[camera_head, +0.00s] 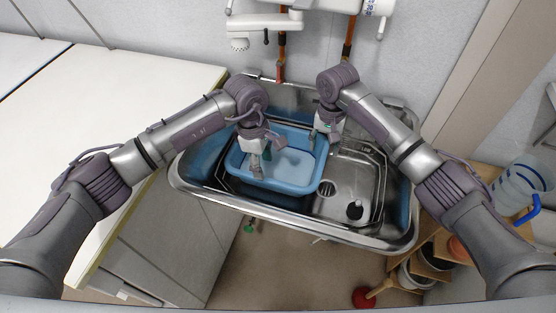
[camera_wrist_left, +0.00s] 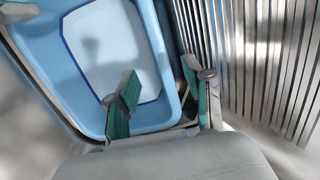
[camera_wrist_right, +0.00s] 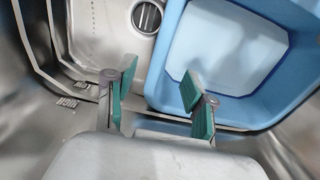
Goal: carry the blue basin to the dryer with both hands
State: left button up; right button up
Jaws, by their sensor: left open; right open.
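The blue basin (camera_head: 293,183) sits in the left part of the metal sink, its light inner floor bare. My left gripper (camera_head: 262,166) is at the basin's left part in the head view. In the left wrist view (camera_wrist_left: 163,103) its open fingers stand apart on either side of the basin rim (camera_wrist_left: 152,45). My right gripper (camera_head: 325,134) is at the basin's far right corner. In the right wrist view (camera_wrist_right: 160,97) its open fingers stand either side of a corner of the basin (camera_wrist_right: 163,68). Contact with the rim cannot be told. I cannot identify a dryer.
White counter tops (camera_head: 120,90) lie left. A faucet and pipes (camera_head: 282,60) are on the back wall. A wooden shelf (camera_head: 430,258) with containers stands right.

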aim_at(267, 178)
pick_arm(q)
jog(key=f, duration=0.7)
jog(key=shift+d, duration=0.4)
pick_arm(e)
notch_tip(267, 178, down, 7)
pick_arm(q)
jog(key=shift+c, duration=0.2)
pick_arm(e)
jog(key=shift+c, duration=0.2)
pick_arm(q)
grip_shut()
pick_arm(e)
grip_shut()
pick_arm(q)
jog(key=shift+r, duration=0.15)
pick_arm(e)
jog(key=shift+r, duration=0.1)
